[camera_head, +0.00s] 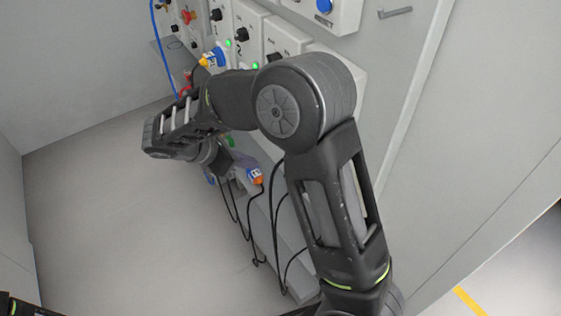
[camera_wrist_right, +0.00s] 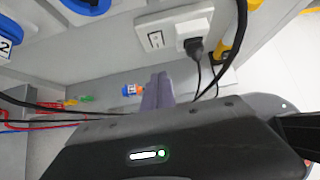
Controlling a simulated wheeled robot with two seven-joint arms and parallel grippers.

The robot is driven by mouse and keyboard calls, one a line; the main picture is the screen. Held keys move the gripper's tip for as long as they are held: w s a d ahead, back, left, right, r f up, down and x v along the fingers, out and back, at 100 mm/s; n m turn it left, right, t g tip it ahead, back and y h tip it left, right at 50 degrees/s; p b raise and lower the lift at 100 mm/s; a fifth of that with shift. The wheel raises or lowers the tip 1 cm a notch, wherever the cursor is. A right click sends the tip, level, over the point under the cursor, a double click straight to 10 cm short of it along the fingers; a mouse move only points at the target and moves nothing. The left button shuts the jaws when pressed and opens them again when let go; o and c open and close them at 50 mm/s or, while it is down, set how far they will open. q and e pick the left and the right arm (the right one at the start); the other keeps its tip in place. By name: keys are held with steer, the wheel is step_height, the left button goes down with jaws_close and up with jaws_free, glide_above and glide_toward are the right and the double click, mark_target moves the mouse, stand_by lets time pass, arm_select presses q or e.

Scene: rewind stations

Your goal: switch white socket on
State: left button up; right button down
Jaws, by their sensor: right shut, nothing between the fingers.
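The white socket (camera_wrist_right: 192,30) shows in the right wrist view on a pale panel, with a black plug (camera_wrist_right: 195,45) in it. In the head view the right gripper (camera_head: 241,160) is low at the panel, partly behind my arm. I cannot make out the socket there. My left gripper is not in view.
An orange and blue connector (camera_head: 255,176) is close to the right gripper. Black cables (camera_head: 236,213) hang below the panel. Control boxes with knobs and green lights (camera_head: 240,35) line the wall above. Open floor (camera_head: 110,220) lies to the left.

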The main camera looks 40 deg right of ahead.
steer(key=d+r+p+x, duration=0.1)
steer(key=x, duration=1.2)
steer(key=shift+d+r+p, duration=0.25)
steer(key=shift+d+p, duration=0.1)
steer(key=shift+d, duration=0.05)
steer(key=shift+d+r+p, duration=0.3)
steer(key=shift+r+p, duration=0.3)
steer(key=shift+r, duration=0.2)
steer(key=shift+a, duration=0.1)
